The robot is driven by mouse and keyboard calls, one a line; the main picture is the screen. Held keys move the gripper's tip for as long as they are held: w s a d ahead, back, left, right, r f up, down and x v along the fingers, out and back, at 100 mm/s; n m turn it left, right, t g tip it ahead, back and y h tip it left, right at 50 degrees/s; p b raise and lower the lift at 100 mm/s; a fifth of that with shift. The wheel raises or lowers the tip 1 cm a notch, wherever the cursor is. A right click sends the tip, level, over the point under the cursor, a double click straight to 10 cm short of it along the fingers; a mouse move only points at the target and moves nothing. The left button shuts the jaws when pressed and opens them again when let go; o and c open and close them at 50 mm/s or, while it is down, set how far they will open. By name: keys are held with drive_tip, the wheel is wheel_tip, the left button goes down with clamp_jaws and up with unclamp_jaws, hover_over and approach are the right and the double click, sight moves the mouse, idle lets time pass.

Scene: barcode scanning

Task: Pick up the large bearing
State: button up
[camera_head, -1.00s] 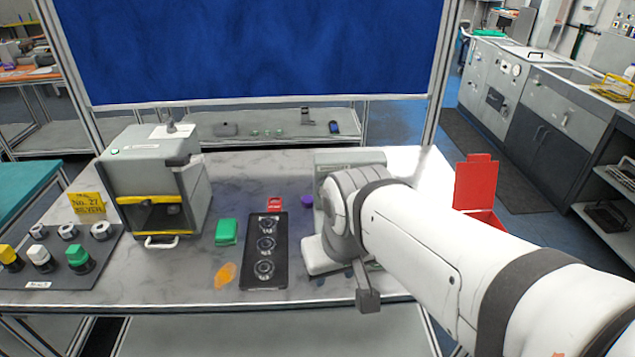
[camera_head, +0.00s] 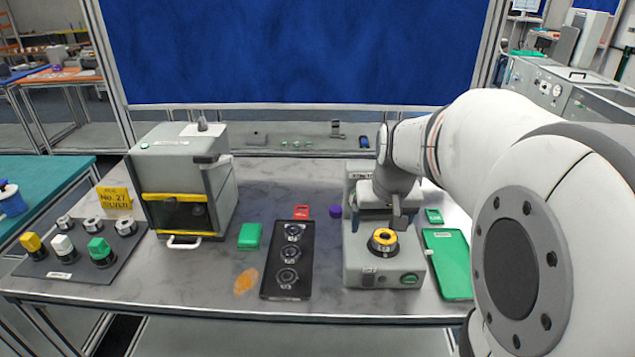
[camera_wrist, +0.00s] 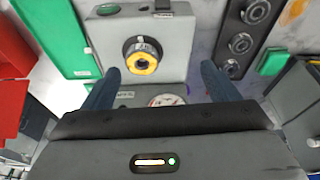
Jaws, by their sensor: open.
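Several round metal bearing-like parts show; I cannot tell which is the large bearing. A ring-shaped part with a yellow top face (camera_head: 382,240) sits on the grey device (camera_head: 354,270); it also shows in the wrist view (camera_wrist: 143,55). Three dark round parts, one of them the front one (camera_head: 287,276), lie in a row in a black tray (camera_head: 270,288). Three metal rings (camera_head: 93,225) stand at the back of a dark mat at the left. My gripper (camera_wrist: 160,72) is open and empty, its fingers pointing toward the grey device, apart from the yellow-faced part.
A grey box machine (camera_head: 165,172) with yellow trim stands left of centre. A green block (camera_head: 250,236) lies left of the tray. A green tray (camera_head: 450,265) is right of the device. Parts with yellow, white and green (camera_head: 99,247) tops stand on the mat (camera_head: 62,262).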

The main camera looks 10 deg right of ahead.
sight(383, 239)
drive_tip(key=shift+m, duration=0.4)
drive_tip(key=w+d, duration=0.1)
drive_tip(key=w+d+f, duration=0.2)
drive_tip(key=d, duration=0.1)
drive_tip(key=shift+w+f+b, duration=0.15)
drive_tip(key=shift+f+b, duration=0.1)
drive_tip(key=shift+b, duration=0.1)
drive_tip(key=x, duration=0.3)
drive_tip(key=p+x, duration=0.1)
drive_tip(key=x, duration=0.3)
drive_tip(key=shift+w+d+f, duration=0.1)
drive_tip(key=shift+w+d, duration=0.1)
drive_tip(key=shift+w, duration=0.1)
drive_tip(key=shift+c, duration=0.3)
drive_tip(key=c, duration=1.2)
